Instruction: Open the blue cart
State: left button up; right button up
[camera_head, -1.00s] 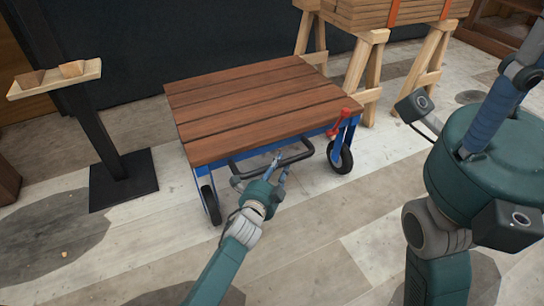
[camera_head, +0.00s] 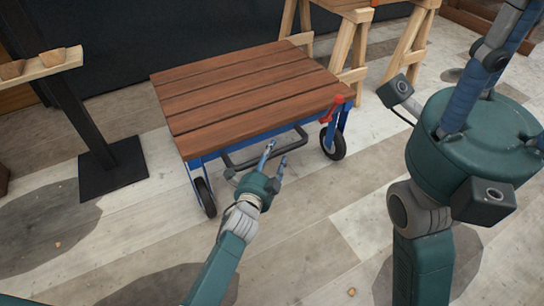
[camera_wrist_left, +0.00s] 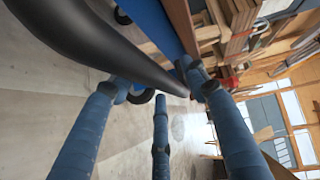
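The blue cart (camera_head: 209,161) has a brown plank top (camera_head: 245,95), black wheels and a red lever (camera_head: 335,107) at its near right corner. Its black handle bar (camera_head: 294,147) juts from the near side. My left gripper (camera_head: 276,156) is open at this bar, its fingertips overlapping it in the head view.
A black post on a square base (camera_head: 112,167) stands left of the cart, bearing a wooden tray (camera_head: 52,64). Wooden trestles (camera_head: 352,45) stand behind right. The plank floor in front is mostly clear.

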pick_arm(q)
jog(key=v, duration=1.2)
jog(key=shift+d, duration=0.15)
